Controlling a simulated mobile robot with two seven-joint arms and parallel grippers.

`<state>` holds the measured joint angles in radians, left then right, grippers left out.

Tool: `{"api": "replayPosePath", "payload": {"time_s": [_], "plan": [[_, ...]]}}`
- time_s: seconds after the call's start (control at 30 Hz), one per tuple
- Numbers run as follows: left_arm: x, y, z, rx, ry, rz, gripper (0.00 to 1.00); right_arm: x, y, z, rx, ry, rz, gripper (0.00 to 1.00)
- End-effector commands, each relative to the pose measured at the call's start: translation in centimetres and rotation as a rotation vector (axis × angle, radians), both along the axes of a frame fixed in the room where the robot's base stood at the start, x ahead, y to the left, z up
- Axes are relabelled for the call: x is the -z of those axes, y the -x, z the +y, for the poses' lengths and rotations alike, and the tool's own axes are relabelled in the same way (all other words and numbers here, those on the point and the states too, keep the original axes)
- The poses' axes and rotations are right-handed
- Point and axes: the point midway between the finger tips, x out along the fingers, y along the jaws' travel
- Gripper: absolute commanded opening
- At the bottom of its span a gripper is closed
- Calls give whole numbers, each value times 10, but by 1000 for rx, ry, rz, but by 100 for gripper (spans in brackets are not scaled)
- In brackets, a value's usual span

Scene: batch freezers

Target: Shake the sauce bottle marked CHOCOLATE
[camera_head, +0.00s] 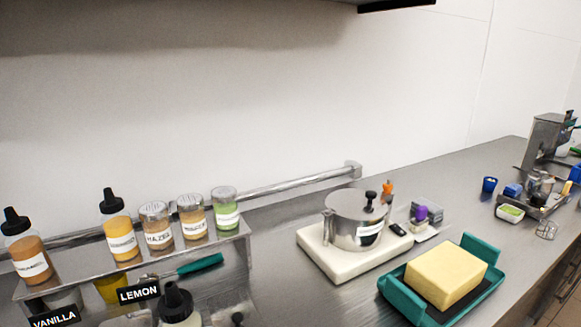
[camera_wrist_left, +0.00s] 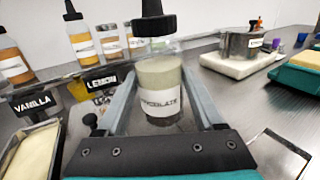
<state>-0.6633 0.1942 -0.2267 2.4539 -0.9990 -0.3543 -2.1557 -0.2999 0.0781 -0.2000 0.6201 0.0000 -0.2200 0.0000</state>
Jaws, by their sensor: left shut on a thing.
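The sauce bottle (camera_wrist_left: 160,88) stands upright in the left wrist view, with a black cap, pale contents and a white label whose visible letters match CHOCOLATE. My left gripper (camera_wrist_left: 158,75) is shut on it, one finger on each side of its body. In the head view the top of the bottle (camera_head: 177,305) shows at the bottom edge, its lower part cut off. I cannot tell whether its base touches the counter. My right gripper is in neither view.
A steel rack (camera_head: 245,228) behind holds other bottles and shaker jars. VANILLA (camera_head: 54,318) and LEMON (camera_head: 138,291) tags are close by on the left. A steel pot (camera_head: 357,217) on a white slab and a yellow block (camera_head: 446,275) on a teal tray stand to the right.

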Motion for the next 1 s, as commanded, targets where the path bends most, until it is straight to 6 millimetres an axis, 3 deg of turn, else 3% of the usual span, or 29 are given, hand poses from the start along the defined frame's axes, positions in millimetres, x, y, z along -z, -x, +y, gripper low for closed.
{"api": "replayPosePath", "payload": {"time_s": [0.13,0.23,0.27,0.43,0.5,0.7,0.77,0.93,1.0], "plan": [[-1,0,56,1,-24,0,3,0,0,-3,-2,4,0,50],[-1,0,74,0,-12,-1,3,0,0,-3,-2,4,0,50],[-1,0,71,0,-7,-2,3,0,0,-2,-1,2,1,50],[-1,-1,8,-4,8,-3,3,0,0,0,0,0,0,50],[-1,-1,1,-3,-4,-3,3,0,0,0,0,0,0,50],[0,0,70,0,-19,0,3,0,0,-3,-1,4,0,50],[-1,0,74,0,-10,-1,3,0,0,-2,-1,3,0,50],[-2,-1,14,-3,10,-5,3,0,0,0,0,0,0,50],[-1,-1,1,-3,0,-3,3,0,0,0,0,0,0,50]]}}
